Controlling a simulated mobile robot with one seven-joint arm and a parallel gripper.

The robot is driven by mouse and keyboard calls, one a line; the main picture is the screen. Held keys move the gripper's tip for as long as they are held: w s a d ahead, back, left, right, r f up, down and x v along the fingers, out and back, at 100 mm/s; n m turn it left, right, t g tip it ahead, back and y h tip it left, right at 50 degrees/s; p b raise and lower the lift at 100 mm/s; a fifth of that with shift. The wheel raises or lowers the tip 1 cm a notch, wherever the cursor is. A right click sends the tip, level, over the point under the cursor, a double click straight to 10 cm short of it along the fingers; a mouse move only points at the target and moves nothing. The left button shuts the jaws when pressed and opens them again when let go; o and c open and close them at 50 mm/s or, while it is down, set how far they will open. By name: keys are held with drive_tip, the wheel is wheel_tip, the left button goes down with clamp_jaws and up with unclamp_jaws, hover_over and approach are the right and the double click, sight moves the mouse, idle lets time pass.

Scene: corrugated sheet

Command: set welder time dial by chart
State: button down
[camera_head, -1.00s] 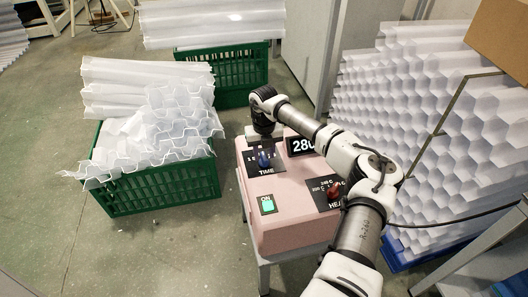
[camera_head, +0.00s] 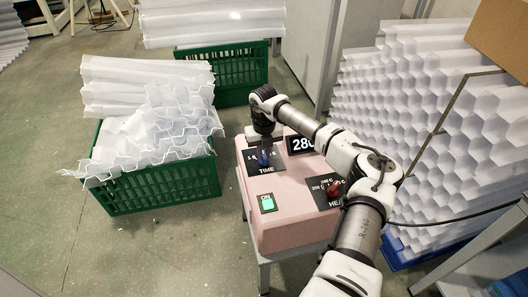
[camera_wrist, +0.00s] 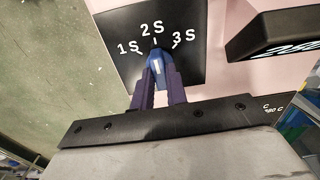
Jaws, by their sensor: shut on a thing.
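The pink welder (camera_head: 290,215) has a black time dial plate (camera_head: 252,163) with a blue knob (camera_head: 264,157). In the wrist view the plate reads 1 S, 2 S and 3 S, and the blue knob (camera_wrist: 155,60) sits below the numbers. Its white line points up, close to the 2 S tick. My gripper (camera_wrist: 158,82) is shut on the knob, one finger on each side. In the head view my gripper (camera_head: 263,143) hides part of the plate. No chart can be made out in either view.
A red heat knob (camera_head: 334,189), a lit green ON switch (camera_head: 267,203) and a display (camera_head: 301,144) reading about 280 are on the welder. Green crates (camera_head: 155,187) of plastic sheet stand left and behind. A honeycomb stack (camera_head: 430,120) stands at right.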

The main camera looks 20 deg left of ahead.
sight(264, 155)
drive_tip(key=n+b, duration=0.1)
drive_tip(key=n, duration=0.4)
drive_tip(key=shift+b, duration=0.4)
drive_tip(key=n+b, duration=0.1)
drive_tip(key=n, duration=0.3)
drive_tip(key=shift+r+n, duration=0.1)
drive_tip(key=shift+n, duration=0.3)
drive_tip(key=c, duration=1.4)
unclamp_jaws()
wheel_tip(264, 155, up, 14)
drive_tip(key=b, duration=0.1)
